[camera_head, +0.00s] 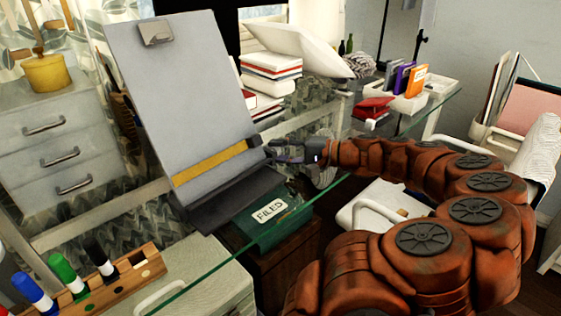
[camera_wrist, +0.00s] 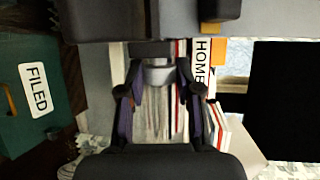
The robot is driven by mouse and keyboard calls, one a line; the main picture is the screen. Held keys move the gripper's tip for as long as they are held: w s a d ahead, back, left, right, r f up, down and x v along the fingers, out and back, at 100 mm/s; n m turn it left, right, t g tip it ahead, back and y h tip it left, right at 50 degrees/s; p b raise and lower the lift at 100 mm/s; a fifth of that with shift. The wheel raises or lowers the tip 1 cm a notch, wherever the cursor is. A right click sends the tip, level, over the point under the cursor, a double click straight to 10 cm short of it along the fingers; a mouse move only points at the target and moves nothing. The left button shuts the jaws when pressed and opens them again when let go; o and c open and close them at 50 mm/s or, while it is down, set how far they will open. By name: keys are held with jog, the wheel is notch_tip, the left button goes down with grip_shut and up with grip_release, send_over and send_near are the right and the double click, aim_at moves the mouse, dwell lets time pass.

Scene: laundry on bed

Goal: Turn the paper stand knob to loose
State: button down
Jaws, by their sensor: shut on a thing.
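The paper stand (camera_head: 185,90) leans back on the glass desk in the head view, a grey board with a clip at the top, a yellow strip low across it and a dark ledge. My gripper (camera_head: 284,153) is at its lower right edge, beside the end of the yellow strip. In the wrist view, the stand's grey knob (camera_wrist: 159,74) shows between the two fingers of my gripper (camera_wrist: 160,92), which is shut on it. In the head view the fingers largely hide the knob. I cannot tell how far it is turned.
A green box labelled FILED (camera_head: 268,217) stands below the stand. A wooden marker holder (camera_head: 110,287) is at the lower left. Stacked books (camera_head: 268,78), a red stapler-like item (camera_head: 371,107) and a white tray (camera_head: 438,88) are farther back. Clear glass lies right of my gripper.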

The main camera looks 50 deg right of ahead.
jog(key=shift+t+b, duration=0.3)
jog(key=shift+b, duration=0.2)
jog(key=c, duration=0.8)
grip_release()
jog(key=shift+f, duration=0.1)
jog(key=shift+p, duration=0.5)
jog(key=shift+r+g+p, duration=0.3)
jog(key=shift+g+p, duration=0.1)
jog(key=shift+p, duration=0.5)
jog(key=g+p, duration=0.1)
jog(key=p, duration=0.1)
jog(key=g+p, duration=0.1)
jog(key=p, duration=0.2)
jog(key=shift+r+m+h, duration=0.25)
jog(key=shift+m+h, duration=0.15)
jog(key=g+p, duration=0.2)
jog(key=p, duration=0.2)
jog(key=m+g+p, duration=0.1)
jog(key=g+p, duration=0.1)
jog(key=p, duration=0.3)
jog(key=shift+w+r, duration=0.15)
jog(key=shift+w, duration=0.05)
jog(key=g+p, duration=0.1)
jog(key=p, duration=0.2)
jog(key=g+p, duration=0.2)
jog(key=p, duration=0.1)
jog(key=shift+w+r+m+g+h, duration=0.1)
jog(key=shift+w+m+g+h, duration=0.1)
jog(key=shift+m+g+h, duration=0.15)
